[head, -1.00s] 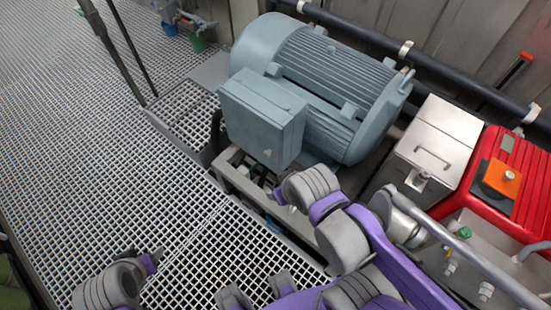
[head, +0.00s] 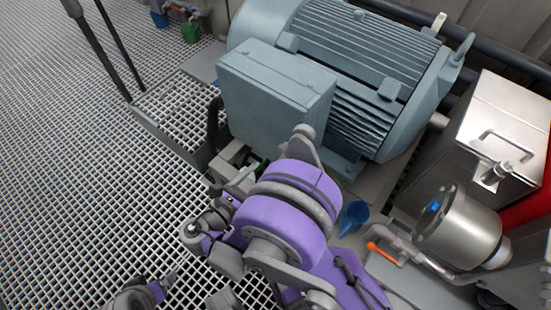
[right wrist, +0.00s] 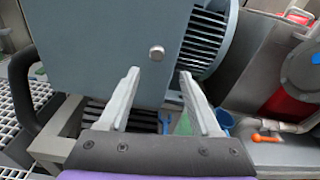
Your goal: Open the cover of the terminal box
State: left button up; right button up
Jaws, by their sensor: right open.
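The terminal box (head: 275,95) is a blue-grey box on the near side of the large ribbed motor (head: 370,60). Its cover looks shut in the head view. In the right wrist view the face of the box (right wrist: 95,45) fills the upper middle, with a small round metal knob (right wrist: 156,53) near its lower right. My right gripper (right wrist: 158,78) is open and empty, its two pale fingers pointing at this face just below the knob. I cannot tell whether they touch it. In the head view my purple wrist hides most of this gripper.
A steel box with a handle (head: 510,120) and a metal cylinder (head: 465,230) stand at the right. A blue funnel-like cup (head: 353,217) and an orange lever (head: 382,254) are right of my wrist. A black hose (right wrist: 25,90) curves left of the box. Open grating lies left.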

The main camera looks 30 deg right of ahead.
aim_at(281, 151)
jog(key=shift+n+t+h, duration=0.3)
jog(key=shift+n+h, duration=0.2)
jog(key=x, duration=0.3)
jog(key=b+x, duration=0.1)
jog(key=x, duration=0.2)
jog(key=f+b+x, duration=0.1)
jog(key=x, duration=0.2)
jog(key=shift+w, duration=0.3)
pick_arm(q)
jog(key=x, duration=0.2)
jog(key=shift+s+f, duration=0.15)
jog(key=shift+f, duration=0.3)
pick_arm(e)
grip_shut()
